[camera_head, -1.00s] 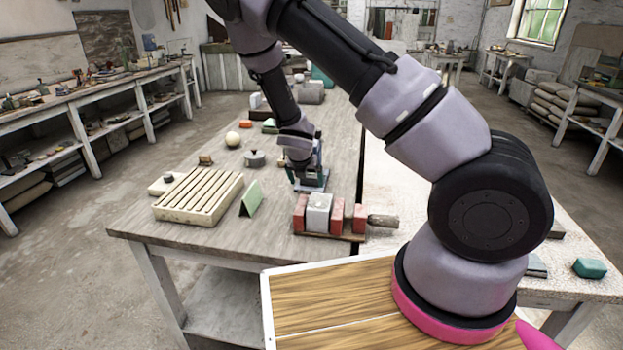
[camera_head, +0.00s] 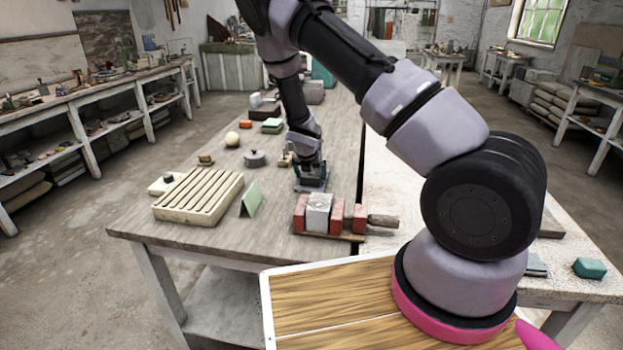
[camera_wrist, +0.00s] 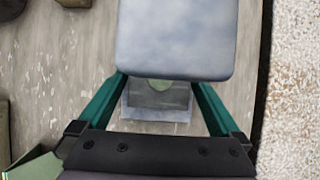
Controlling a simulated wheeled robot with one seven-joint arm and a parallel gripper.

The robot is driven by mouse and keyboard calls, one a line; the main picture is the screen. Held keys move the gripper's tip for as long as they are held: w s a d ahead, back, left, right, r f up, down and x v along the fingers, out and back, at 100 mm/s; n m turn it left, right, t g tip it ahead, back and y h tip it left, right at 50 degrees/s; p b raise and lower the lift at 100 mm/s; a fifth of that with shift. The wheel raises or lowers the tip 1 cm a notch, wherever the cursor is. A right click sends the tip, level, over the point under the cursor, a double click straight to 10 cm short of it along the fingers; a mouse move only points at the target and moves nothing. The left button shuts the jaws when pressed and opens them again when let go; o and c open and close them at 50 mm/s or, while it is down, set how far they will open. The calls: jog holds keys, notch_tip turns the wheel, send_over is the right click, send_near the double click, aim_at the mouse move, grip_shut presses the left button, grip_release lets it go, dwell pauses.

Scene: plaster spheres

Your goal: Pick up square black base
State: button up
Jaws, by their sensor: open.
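My gripper (camera_head: 311,174) is low over the wooden table, behind the row of red and white blocks. A flat dark bluish-grey plate (camera_head: 310,188), which looks like the square base, shows under the fingers. In the wrist view my gripper's (camera_wrist: 158,85) two teal fingers are spread apart. No grip on anything is visible.
The red blocks (camera_head: 338,215) and white block (camera_head: 318,211) stand on a board in front of my gripper. A slatted cream rack (camera_head: 198,196) and a green folded card (camera_head: 251,199) are to the left. A round grey piece (camera_head: 254,158) stands further back.

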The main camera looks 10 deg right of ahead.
grip_shut()
jog(key=shift+r, duration=0.2)
